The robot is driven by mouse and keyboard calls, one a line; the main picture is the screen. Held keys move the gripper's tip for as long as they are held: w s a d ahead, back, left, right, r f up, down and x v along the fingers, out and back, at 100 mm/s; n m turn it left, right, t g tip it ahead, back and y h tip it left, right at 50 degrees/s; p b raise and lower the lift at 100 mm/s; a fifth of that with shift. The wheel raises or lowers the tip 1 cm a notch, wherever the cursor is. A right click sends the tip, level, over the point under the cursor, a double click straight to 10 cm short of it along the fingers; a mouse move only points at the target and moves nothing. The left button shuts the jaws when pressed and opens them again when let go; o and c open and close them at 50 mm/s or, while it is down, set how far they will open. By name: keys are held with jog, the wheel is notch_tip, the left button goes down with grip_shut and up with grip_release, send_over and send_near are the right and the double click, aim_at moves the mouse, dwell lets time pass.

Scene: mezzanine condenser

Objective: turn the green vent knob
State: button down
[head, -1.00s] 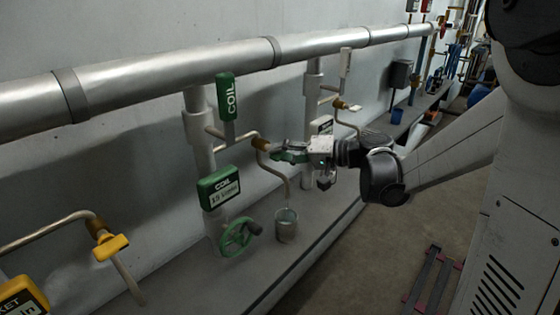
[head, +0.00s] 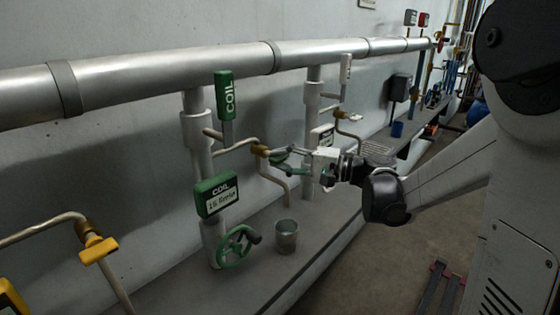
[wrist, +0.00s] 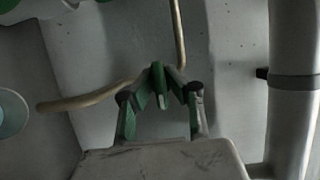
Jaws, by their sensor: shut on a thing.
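The green vent knob (wrist: 157,82) is a small winged handle, upright between my fingers in the wrist view. In the head view it shows as a green piece (head: 279,159) beside a brass valve body (head: 262,150) on a bent pipe. My gripper (head: 284,153) reaches in from the right and is shut on the knob, with a finger on either side of it. The fingers partly hide the knob in the head view, so its exact turn is hard to read.
A green COIL tag (head: 225,95) and green box label (head: 217,196) are to the left. A green handwheel (head: 236,246) and metal cup (head: 286,237) are below. A yellow valve handle (head: 98,249) is farther left. The large pipe (head: 170,82) runs above.

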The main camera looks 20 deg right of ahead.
jog(key=c, duration=1.8)
grip_release()
jog(key=v, duration=1.2)
